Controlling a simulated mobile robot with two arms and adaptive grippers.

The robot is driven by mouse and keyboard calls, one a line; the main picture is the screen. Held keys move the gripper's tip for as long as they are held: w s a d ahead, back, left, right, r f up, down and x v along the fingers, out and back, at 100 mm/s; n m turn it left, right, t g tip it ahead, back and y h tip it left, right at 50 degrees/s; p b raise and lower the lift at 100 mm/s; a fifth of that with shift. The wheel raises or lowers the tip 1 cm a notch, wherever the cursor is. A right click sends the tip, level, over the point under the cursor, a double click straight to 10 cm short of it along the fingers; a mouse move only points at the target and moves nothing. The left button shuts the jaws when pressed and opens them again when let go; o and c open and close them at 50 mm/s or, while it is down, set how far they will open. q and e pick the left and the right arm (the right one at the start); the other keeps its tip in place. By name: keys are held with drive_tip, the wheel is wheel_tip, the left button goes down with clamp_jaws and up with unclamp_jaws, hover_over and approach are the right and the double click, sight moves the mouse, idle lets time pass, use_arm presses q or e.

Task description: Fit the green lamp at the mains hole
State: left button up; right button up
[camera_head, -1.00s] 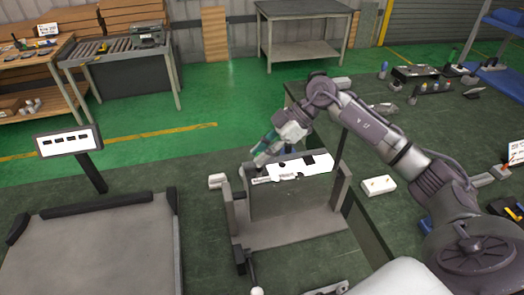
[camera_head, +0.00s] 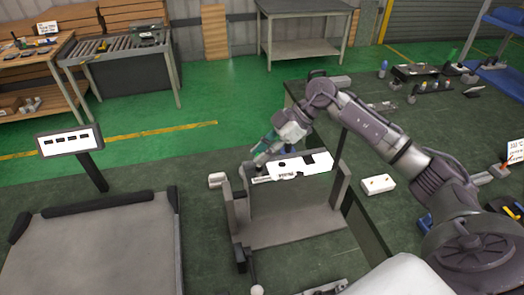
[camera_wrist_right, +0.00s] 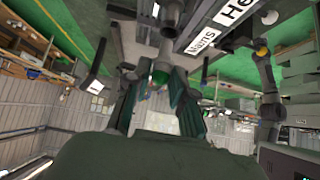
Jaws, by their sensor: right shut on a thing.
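My right gripper (camera_head: 262,153) is at the left end of the white labelled panel (camera_head: 316,162) on the stand, close to it. In the right wrist view its two dark green fingers (camera_wrist_right: 160,98) are shut on the green lamp (camera_wrist_right: 160,76), whose green end shows between them. Beyond the lamp is a grey cylindrical part (camera_wrist_right: 166,50). The Mains label (camera_wrist_right: 203,40) is up and to the right of the lamp in that view. I cannot make out the mains hole, nor tell whether the lamp touches it. My left gripper is not in view.
A dark workbench (camera_head: 440,135) with small parts stands right of the panel stand (camera_head: 290,230). A white box (camera_head: 378,184) lies on its near left edge. A low grey platform (camera_head: 95,250) with a sign (camera_head: 68,141) is at the left.

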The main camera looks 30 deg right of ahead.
sight(263, 168)
drive_tip(key=shift+s+f+b, duration=0.1)
drive_tip(key=shift+f+b, duration=0.35)
drive_tip(key=shift+f, duration=1.4)
drive_tip(key=o, duration=0.8)
drive_tip(key=shift+o, duration=0.2)
drive_tip(key=shift+d, duration=0.1)
drive_tip(key=v, duration=1.2)
drive_tip(key=shift+r, duration=0.15)
